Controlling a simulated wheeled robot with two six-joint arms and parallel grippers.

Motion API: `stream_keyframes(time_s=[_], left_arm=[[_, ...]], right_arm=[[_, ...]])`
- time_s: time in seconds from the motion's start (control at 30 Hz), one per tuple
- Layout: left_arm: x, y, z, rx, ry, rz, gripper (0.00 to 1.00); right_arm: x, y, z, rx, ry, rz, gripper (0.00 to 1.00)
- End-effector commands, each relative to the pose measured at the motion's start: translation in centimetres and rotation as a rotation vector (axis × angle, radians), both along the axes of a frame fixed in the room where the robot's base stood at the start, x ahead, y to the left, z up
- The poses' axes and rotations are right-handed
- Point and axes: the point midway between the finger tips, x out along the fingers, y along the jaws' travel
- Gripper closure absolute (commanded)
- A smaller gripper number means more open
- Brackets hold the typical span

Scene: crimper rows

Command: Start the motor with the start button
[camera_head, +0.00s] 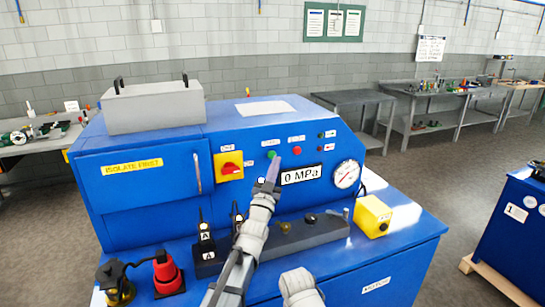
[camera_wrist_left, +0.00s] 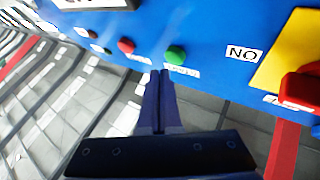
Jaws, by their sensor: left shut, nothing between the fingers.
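The green button (camera_head: 272,154) sits on the blue machine's front panel, left of a red button (camera_head: 297,150). In the left wrist view the green button (camera_wrist_left: 175,54) is just beyond my fingertips, slightly right of them, and the red button (camera_wrist_left: 126,45) is to its left. My left gripper (camera_head: 273,165) is shut and empty, its fingers pointing at the panel just below the green button. In the left wrist view its closed tips (camera_wrist_left: 160,74) appear apart from the button, though the exact gap is hard to tell.
A red rotary switch on a yellow plate (camera_head: 229,167) is left of the buttons. A display reading 0 MPa (camera_head: 301,175) and a round gauge (camera_head: 346,174) are to the right. Below stand black levers marked A (camera_head: 206,235), a red plug (camera_head: 166,272) and a yellow box (camera_head: 373,216).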

Motion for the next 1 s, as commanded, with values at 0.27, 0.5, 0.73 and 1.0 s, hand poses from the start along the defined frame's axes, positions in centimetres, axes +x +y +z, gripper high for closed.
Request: stream_keyframes(time_s=[0.27,0.5,0.73,1.0], left_arm=[[0.00,0.00,0.00,0.000,0.000,0.000,1.00],[0.00,0.00,0.00,0.000,0.000,0.000,1.00],[0.16,0.07,0.01,0.000,0.000,0.000,1.00],[0.83,0.33,0.03,0.000,0.000,0.000,1.00]], right_arm=[[0.00,0.00,0.00,0.000,0.000,0.000,0.20],[0.00,0.00,0.00,0.000,0.000,0.000,0.20],[0.00,0.00,0.01,0.000,0.000,0.000,0.20],[0.00,0.00,0.02,0.000,0.000,0.000,0.20]])
